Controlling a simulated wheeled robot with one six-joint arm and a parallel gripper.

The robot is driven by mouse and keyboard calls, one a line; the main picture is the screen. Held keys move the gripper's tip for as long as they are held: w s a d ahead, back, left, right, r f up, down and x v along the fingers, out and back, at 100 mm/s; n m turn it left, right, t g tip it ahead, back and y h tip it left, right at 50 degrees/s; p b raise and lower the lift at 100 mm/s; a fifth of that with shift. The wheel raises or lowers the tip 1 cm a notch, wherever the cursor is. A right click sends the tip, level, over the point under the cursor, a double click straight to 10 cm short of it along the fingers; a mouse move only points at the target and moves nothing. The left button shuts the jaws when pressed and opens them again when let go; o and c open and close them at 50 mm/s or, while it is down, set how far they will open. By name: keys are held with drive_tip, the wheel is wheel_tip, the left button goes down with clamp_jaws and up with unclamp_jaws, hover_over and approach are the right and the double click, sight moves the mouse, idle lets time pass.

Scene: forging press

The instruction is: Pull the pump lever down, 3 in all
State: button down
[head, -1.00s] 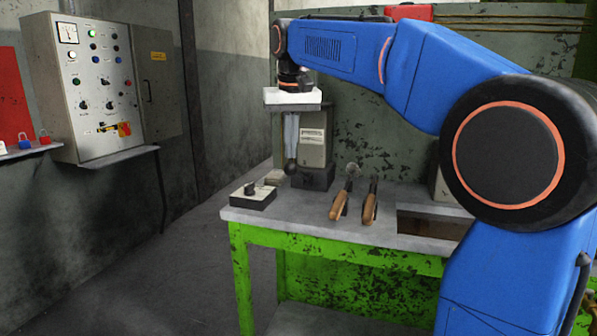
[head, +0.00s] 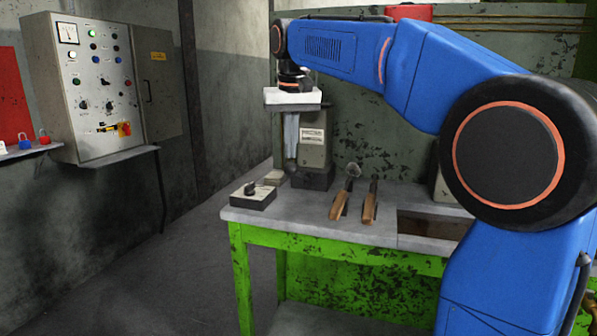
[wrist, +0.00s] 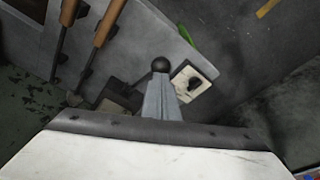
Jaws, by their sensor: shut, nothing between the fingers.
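The hand pump is a grey box (head: 313,140) with a pale label, on a dark base (head: 314,179) at the back left of the bench. Its dark ball-ended lever knob (head: 291,169) shows just below my fingertips; it also shows in the wrist view (wrist: 160,65), straight beyond them. The rest of the lever is hidden. My gripper (head: 291,157) points down in front of the pump, with its pale fingers together and empty. In the wrist view the fingers (wrist: 160,100) end at the knob. I cannot tell whether they touch it.
A small pale box with a black knob (head: 253,196) sits at the bench's left corner. Two wooden-handled tools (head: 340,207) (head: 370,203) lie right of the pump. The green bench (head: 300,231) has a recess further right. A control cabinet (head: 95,90) hangs on the left wall.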

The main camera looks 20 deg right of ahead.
drive_tip(key=shift+f, duration=0.1)
wheel_tip(320, 180, down, 8)
drive_tip(key=s+a, duration=0.1)
drive_tip(key=shift+s, duration=0.2)
idle(0.9)
drive_tip(key=shift+w+d+r, duration=0.15)
drive_tip(key=shift+w+r, duration=0.1)
drive_tip(key=shift+r, duration=1.1)
drive_tip(key=shift+w+d+r, duration=0.2)
drive_tip(key=shift+r, duration=1.2)
drive_tip(key=shift+w+d+r, duration=0.15)
drive_tip(key=shift+w+r, duration=0.1)
drive_tip(key=shift+r, duration=1.1)
drive_tip(key=shift+f, duration=0.1)
wheel_tip(320, 180, down, 8)
drive_tip(key=s+a, duration=0.1)
drive_tip(key=shift+s, duration=0.2)
drive_tip(key=shift+w+d+r, duration=0.15)
drive_tip(key=shift+w+r, duration=0.1)
drive_tip(key=shift+r, duration=1.1)
drive_tip(key=shift+w+d+r, duration=0.2)
drive_tip(key=shift+r, duration=1.2)
drive_tip(key=shift+w+d+r, duration=0.15)
drive_tip(key=shift+w+r, duration=0.1)
drive_tip(key=shift+r, duration=1.1)
